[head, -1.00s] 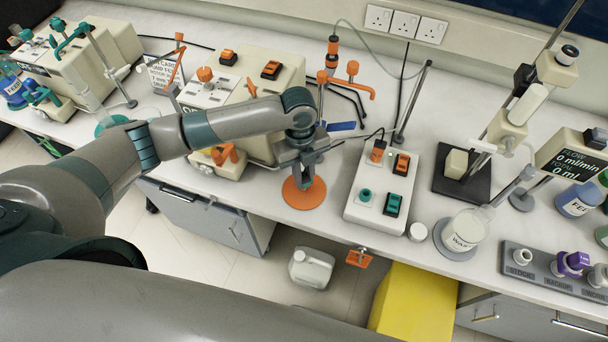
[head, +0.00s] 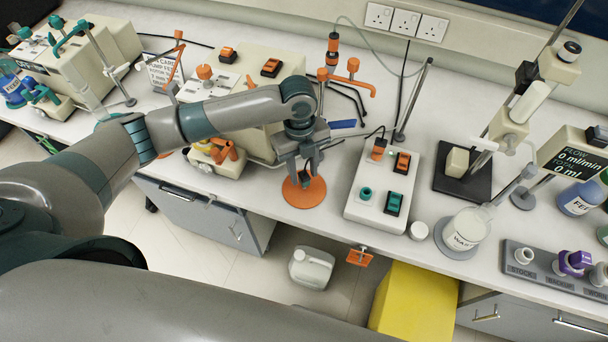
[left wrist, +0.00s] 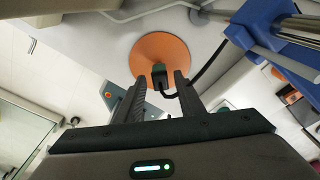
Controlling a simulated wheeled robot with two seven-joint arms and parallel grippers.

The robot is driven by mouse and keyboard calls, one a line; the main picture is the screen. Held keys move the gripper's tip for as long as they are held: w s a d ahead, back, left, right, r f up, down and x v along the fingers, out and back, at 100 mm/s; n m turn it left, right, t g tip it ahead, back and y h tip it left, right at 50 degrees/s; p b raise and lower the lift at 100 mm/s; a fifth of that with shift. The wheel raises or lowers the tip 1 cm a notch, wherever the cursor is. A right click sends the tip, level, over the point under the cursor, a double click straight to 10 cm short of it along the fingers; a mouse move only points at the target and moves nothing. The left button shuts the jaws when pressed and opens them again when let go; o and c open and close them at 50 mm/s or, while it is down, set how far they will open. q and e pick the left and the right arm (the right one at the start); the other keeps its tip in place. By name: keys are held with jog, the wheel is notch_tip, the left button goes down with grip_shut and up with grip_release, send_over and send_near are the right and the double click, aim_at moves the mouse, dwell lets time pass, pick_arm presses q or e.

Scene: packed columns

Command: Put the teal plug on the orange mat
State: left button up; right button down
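The orange mat (head: 318,192) is a flat round disc near the front edge of the bench; it also shows in the left wrist view (left wrist: 172,48). The teal plug (left wrist: 159,72) shows dark teal over the mat, with a black cable running off to the right. My left gripper (head: 303,178) points down over the mat. In the left wrist view its fingertips (left wrist: 159,78) stand on either side of the plug, with gaps that look clear of it. I cannot tell exactly how the plug touches the mat. My right gripper is in neither view.
A white switch box (head: 378,210) with teal and orange rockers stands right of the mat. A cream pump unit (head: 285,55) stands behind on the left. A blue clamp (left wrist: 262,25) and metal rods are close in the left wrist view. A round flask (head: 466,230) is farther right.

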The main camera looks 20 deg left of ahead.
pick_arm(q)
notch_tip(320, 180, up, 10)
jog(key=b, duration=0.2)
jog(key=shift+w+a+b, duration=0.35)
jog(key=shift+w, duration=0.05)
